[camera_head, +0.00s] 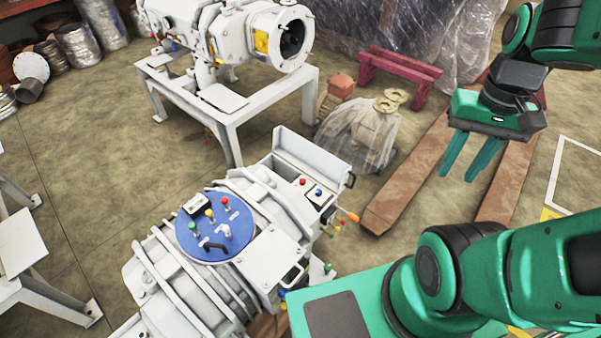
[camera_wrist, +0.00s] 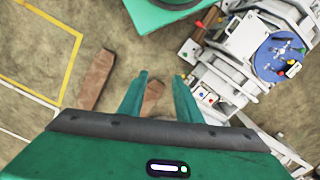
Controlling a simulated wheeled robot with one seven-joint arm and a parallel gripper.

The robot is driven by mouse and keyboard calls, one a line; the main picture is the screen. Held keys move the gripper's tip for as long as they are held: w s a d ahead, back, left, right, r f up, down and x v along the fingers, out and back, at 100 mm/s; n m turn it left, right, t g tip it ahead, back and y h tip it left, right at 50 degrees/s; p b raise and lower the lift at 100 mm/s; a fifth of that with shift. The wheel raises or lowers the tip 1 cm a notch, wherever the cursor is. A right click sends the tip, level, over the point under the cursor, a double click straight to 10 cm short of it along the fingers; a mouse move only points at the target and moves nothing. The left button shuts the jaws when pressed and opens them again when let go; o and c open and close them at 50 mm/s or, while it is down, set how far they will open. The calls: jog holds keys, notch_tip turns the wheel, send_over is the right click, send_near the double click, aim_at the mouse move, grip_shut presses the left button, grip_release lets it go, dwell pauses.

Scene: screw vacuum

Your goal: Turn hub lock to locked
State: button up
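The white machine (camera_head: 180,290) stands at lower centre in the head view and at upper right in the wrist view (camera_wrist: 228,75). On its top is a round blue hub plate (camera_head: 188,236), also in the wrist view (camera_wrist: 262,62). The plate carries small levers with red, green and yellow knobs, a grey central fitting (camera_head: 226,231), a black handle (camera_head: 212,246) and a small white box (camera_head: 195,205). I cannot tell which part is the hub lock or its state. My gripper (camera_head: 460,177) is open and empty, pointing down, well right of the plate and apart from it; its fingers also show in the wrist view (camera_wrist: 161,77).
A control box (camera_head: 318,193) with red and blue buttons and an orange-tipped handle (camera_head: 349,217) stick out on the machine's right side. A brown pallet (camera_head: 410,180) lies below my gripper. A second white machine (camera_head: 235,35) on a frame and a plastic-wrapped item (camera_head: 360,135) stand behind.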

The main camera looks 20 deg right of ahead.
jog(key=shift+w+a, duration=0.1)
jog(key=shift+w, duration=0.2)
jog(key=o, duration=0.3)
jog(key=w+d+f+m+h, duration=0.1)
jog(key=w+f, duration=0.1)
jog(key=w, duration=0.9)
jog(key=w+f+m, duration=0.1)
jog(key=w+f, duration=0.1)
jog(key=w, duration=0.9)
jog(key=m+y, duration=0.1)
jog(key=m, duration=0.4)
send_over(302, 180)
notch_tip(302, 180, down, 40)
notch_tip(302, 180, down, 10)
jog(key=shift+r, duration=0.1)
